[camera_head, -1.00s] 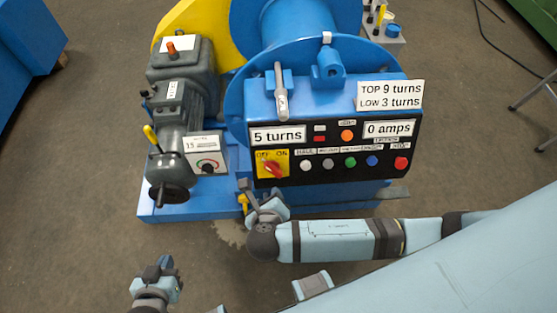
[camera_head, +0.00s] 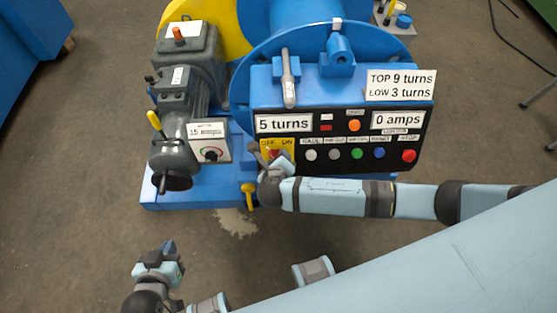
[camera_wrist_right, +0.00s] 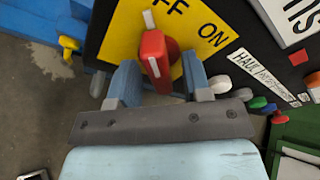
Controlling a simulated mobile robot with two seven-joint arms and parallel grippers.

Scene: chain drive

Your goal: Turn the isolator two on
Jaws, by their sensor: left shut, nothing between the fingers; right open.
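The isolator switch is a red handle (camera_wrist_right: 153,56) on a yellow OFF/ON plate (camera_wrist_right: 122,38). In the head view the yellow plate (camera_head: 286,142) sits at the left end of the black control panel, with its handle mostly hidden by my right gripper (camera_head: 264,158). In the right wrist view my right gripper (camera_wrist_right: 160,67) is open, one finger on each side of the red handle. Contact with the handle cannot be told, nor its exact setting. My left gripper (camera_head: 168,248) is shut and empty, low at the left, away from the machine.
The panel carries a row of coloured buttons (camera_head: 357,153) right of the switch and signs reading "5 turns" (camera_head: 284,123) and "0 amps" (camera_head: 398,120). A dial box (camera_head: 209,142) stands left. A yellow-handled lever (camera_head: 249,192) is just below. Floor in front is free.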

